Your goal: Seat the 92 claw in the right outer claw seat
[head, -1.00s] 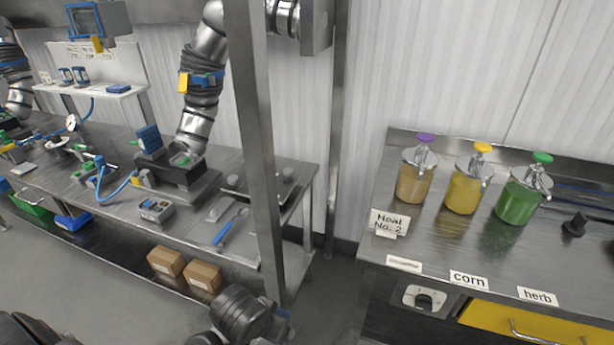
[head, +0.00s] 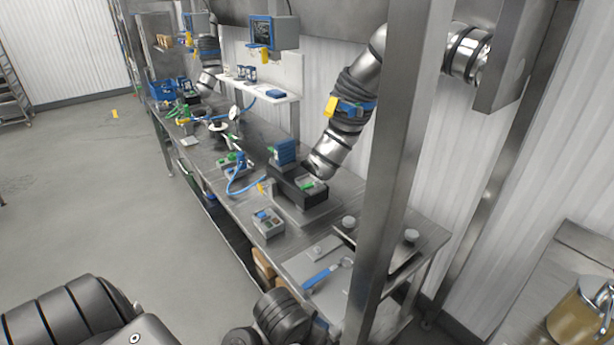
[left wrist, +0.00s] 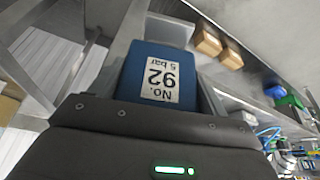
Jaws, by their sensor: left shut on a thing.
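The 92 claw (left wrist: 168,32) is a blue block with a white label reading "No. 92, 5 bar", upside down in the left wrist view. My left gripper (left wrist: 163,98) is shut on it, with the block between its grey fingers. My right gripper is not in view. A black station (head: 291,190) with green pads stands on the steel bench (head: 349,205) under a silver arm. I cannot tell which part is the right outer claw seat.
A steel post (head: 387,170) rises before the bench's right end. A small grey control box (head: 268,223) and a blue-handled tool (head: 320,276) lie near the bench's front. The floor (head: 110,205) left of the bench is open.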

